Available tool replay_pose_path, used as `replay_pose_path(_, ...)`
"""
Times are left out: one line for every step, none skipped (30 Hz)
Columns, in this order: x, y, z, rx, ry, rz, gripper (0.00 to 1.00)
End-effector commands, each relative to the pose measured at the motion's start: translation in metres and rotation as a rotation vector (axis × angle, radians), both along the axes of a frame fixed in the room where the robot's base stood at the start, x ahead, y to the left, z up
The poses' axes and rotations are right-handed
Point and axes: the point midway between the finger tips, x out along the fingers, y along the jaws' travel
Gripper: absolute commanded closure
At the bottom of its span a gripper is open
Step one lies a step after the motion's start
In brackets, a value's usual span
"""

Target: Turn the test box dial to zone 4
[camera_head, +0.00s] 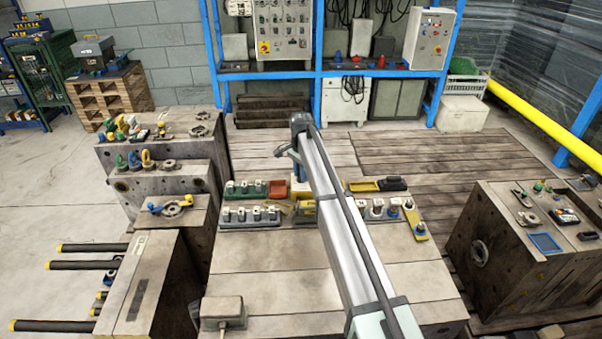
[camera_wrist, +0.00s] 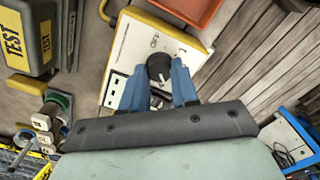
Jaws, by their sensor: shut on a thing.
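The test box (camera_wrist: 134,45) shows in the wrist view as a white panel with a yellow edge. In the head view a yellow-edged box (camera_head: 302,188) beside my gripper appears to be the same one, partly hidden by my arm. The black round dial (camera_wrist: 159,66) stands on the panel. My gripper (camera_wrist: 160,76) has its blue fingers on either side of the dial, shut on it. In the head view my gripper (camera_head: 297,168) is small and partly hidden by the arm. The zone marks are too small or covered to read, so I cannot tell the dial's setting.
An orange tray (camera_wrist: 190,8) lies close to the test box. A grey case labelled TEST (camera_wrist: 32,35) is at left in the wrist view. Several connectors (camera_head: 250,214) stand in rows on the bench. The bench front (camera_head: 275,275) is mostly clear, apart from a grey box (camera_head: 222,312).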

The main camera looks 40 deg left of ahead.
Motion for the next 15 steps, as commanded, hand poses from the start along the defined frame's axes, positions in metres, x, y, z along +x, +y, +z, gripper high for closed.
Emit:
replay_pose_path(-0.0011,-0.0008,-0.0003,-0.002,0.002,-0.036,1.0)
replay_pose_path(-0.0011,-0.0008,-0.0003,-0.002,0.002,-0.058,1.0)
replay_pose_path(-0.0011,-0.0007,-0.0003,-0.002,0.002,-0.086,1.0)
replay_pose_path(-0.0012,-0.0008,-0.0003,-0.002,0.002,-0.106,1.0)
replay_pose_path(-0.0012,-0.0007,-0.0003,-0.002,0.002,-0.124,1.0)
replay_pose_path(-0.0012,-0.0007,-0.0003,-0.002,0.002,-0.148,1.0)
replay_pose_path(-0.0012,-0.0007,-0.0003,-0.002,0.002,-0.164,1.0)
replay_pose_path(-0.0013,-0.0006,-0.0003,-0.002,0.002,-0.179,1.0)
replay_pose_path(-0.0013,-0.0006,-0.0003,-0.002,0.002,-0.197,1.0)
replay_pose_path(-0.0013,-0.0006,-0.0003,-0.002,0.002,-0.21,1.0)
replay_pose_path(-0.0013,-0.0006,-0.0003,-0.002,0.002,-0.221,1.0)
replay_pose_path(-0.0013,-0.0006,-0.0003,-0.002,0.002,-0.235,1.0)
replay_pose_path(-0.0014,-0.0006,-0.0003,-0.001,0.003,-0.244,1.0)
replay_pose_path(-0.0014,-0.0005,-0.0003,-0.001,0.003,-0.252,1.0)
replay_pose_path(-0.0014,-0.0006,-0.0003,-0.001,0.003,-0.262,1.0)
